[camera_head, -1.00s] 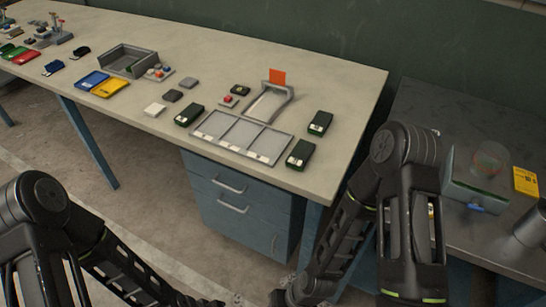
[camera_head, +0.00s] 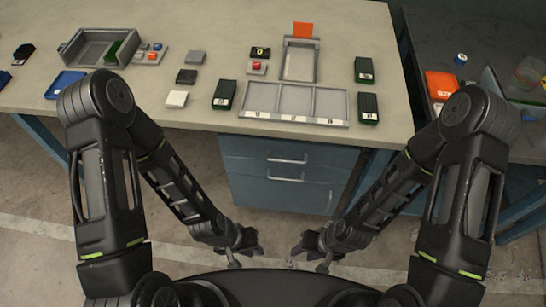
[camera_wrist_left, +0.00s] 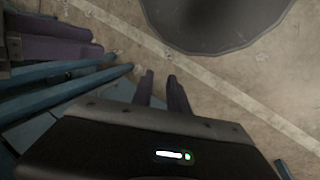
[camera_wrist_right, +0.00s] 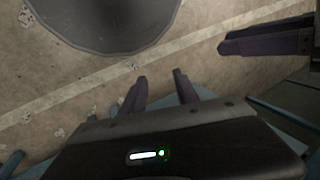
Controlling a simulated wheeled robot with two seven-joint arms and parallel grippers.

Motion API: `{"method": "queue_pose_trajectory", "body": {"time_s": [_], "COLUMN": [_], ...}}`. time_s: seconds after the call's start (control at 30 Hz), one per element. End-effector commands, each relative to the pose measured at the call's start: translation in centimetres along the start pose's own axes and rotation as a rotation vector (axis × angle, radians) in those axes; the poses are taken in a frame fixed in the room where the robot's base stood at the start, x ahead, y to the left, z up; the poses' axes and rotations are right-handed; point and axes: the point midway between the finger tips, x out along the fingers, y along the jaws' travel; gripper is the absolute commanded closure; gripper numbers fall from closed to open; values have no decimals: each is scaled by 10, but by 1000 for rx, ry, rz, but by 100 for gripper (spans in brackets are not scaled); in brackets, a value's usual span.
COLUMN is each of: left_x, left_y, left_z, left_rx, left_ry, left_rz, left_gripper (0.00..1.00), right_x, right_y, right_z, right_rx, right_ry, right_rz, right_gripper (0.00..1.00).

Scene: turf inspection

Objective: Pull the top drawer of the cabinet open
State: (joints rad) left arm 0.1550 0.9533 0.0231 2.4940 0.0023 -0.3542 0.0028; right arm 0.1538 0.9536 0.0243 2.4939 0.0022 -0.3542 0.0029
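The blue-grey cabinet (camera_head: 245,188) stands under the workbench, near the middle of the head view. Its top drawer (camera_head: 245,151) looks closed, with a silver bar handle (camera_head: 287,160). My left gripper (camera_head: 245,255) and right gripper (camera_head: 305,252) hang low in front of the cabinet, close to each other and apart from the handle. In the left wrist view my left gripper's purple fingers (camera_wrist_left: 162,80) show a narrow gap, with nothing between them. In the right wrist view my right gripper's fingers (camera_wrist_right: 160,77) are spread and empty.
A second drawer handle (camera_head: 285,179) sits just below the top one. The workbench (camera_head: 215,45) above bears a three-part tray (camera_head: 295,121), dark green devices and a grey bin (camera_head: 85,47). A darker side table (camera_head: 415,50) stands at the right. The floor before the cabinet looks clear.

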Motion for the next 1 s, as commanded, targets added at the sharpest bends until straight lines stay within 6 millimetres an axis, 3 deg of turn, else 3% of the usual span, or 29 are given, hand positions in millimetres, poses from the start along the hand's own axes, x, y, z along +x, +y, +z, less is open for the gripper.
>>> {"method": "queue_pose_trajectory", "body": {"time_s": [0.37,0.57,0.67,1.0], "left_x": [0,10,29,123], "left_y": [1,-3,-10,-44], "left_z": [0,-1,-2,-14], "left_rx": [2,-7,-22,-118], "left_ry": [0,0,1,5], "left_rz": [1,4,11,59], "left_gripper": [80,80,80,80], "right_x": [0,10,28,119], "right_y": [1,4,11,46], "right_z": [0,0,-1,-3], "right_rx": [2,1,0,-4], "right_ry": [1,1,2,6], "right_rz": [1,1,0,-2], "right_gripper": [64,48,40,12]}}
